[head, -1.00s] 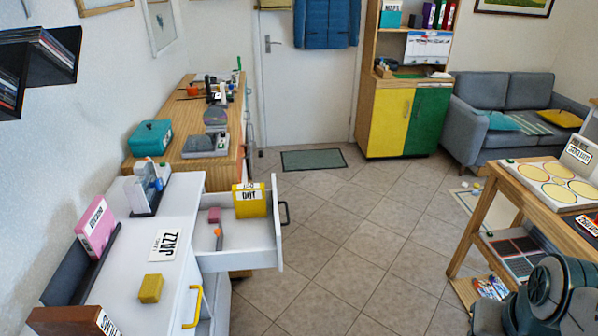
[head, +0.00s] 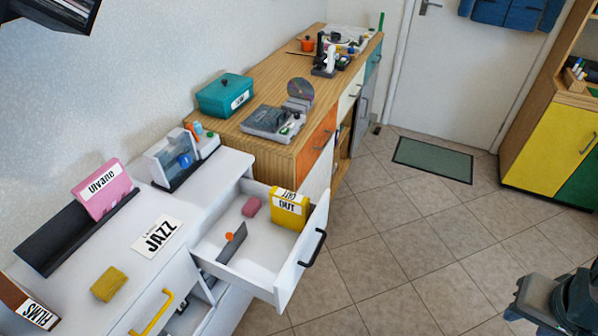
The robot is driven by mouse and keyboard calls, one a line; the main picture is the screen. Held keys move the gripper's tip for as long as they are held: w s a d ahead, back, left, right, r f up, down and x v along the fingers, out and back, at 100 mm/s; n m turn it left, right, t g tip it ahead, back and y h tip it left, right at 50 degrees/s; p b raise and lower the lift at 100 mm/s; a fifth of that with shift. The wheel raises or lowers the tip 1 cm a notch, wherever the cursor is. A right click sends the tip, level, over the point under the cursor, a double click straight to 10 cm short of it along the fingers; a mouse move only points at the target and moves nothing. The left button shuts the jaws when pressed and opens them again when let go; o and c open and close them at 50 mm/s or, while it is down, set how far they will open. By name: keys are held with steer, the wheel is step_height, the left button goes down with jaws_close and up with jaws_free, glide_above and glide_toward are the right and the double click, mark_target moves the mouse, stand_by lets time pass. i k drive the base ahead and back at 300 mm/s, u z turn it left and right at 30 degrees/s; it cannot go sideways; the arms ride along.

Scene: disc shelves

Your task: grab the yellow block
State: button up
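The yellow block (head: 109,284) lies on the white cabinet top at the lower left, near the front edge and above a yellow drawer handle. It is a small, dull yellow piece with nothing on it. A brighter yellow box labelled OUT (head: 288,209) stands in the open white drawer. Part of my arm shows at the lower right, far from the yellow block. My gripper's fingertips cannot be made out there, so I cannot see whether it holds anything.
The open drawer (head: 298,262) juts out over the floor and also holds a pink block (head: 251,206). A JAZZ card (head: 158,236), a pink Ulvane box (head: 104,189) and a FILMS box (head: 28,305) are near the yellow block.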

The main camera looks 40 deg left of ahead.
mark_target(289, 211)
steer(key=u, duration=0.8)
steer(key=i, duration=0.8)
steer(key=u, duration=1.15)
steer(key=i, duration=0.3)
steer(key=u, duration=0.2)
